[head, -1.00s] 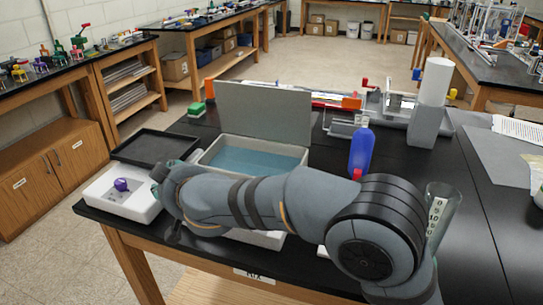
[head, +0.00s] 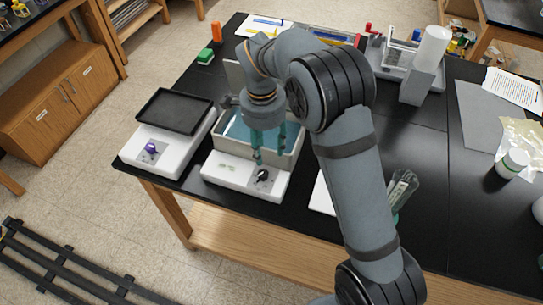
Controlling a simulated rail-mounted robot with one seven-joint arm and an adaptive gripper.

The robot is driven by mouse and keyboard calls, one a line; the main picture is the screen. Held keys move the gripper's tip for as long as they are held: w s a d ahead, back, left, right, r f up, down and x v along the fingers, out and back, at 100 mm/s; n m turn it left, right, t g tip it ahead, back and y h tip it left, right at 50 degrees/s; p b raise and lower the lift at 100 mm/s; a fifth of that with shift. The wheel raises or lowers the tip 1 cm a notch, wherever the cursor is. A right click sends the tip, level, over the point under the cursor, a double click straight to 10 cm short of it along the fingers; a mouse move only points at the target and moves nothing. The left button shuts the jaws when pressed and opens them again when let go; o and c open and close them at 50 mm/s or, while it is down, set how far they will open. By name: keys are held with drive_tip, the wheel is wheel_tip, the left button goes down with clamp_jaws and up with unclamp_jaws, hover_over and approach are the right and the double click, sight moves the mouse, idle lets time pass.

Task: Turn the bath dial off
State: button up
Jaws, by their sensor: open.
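The water bath has a pale grey tub (head: 223,143) with blue water and a white front base (head: 222,184). A black dial (head: 263,176) sits on top of this base, right of a small label (head: 227,168). Which way the dial is set is too small to tell. My gripper (head: 269,155) points down over the front of the bath, open and empty, with teal fingers. Its left fingertip appears just above and behind the dial; I cannot tell whether it touches.
A white unit with a black tray (head: 175,110) and a purple dial (head: 151,148) stands left of the bath. A grey panel rises behind the tub. A clear container (head: 401,188) stands right of my arm. The black bench top (head: 420,140) has free room on the right.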

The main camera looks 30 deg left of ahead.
sight(264, 172)
drive_tip(key=f+p, duration=0.1)
drive_tip(key=f, duration=0.2)
drive_tip(key=f+p, duration=0.1)
drive_tip(key=f, duration=0.2)
drive_tip(key=f+p, duration=0.1)
drive_tip(key=f, duration=0.3)
drive_tip(key=shift+s+a, duration=0.25)
drive_tip(key=shift+a, duration=0.1)
drive_tip(key=shift+c, duration=0.5)
clamp_jaws()
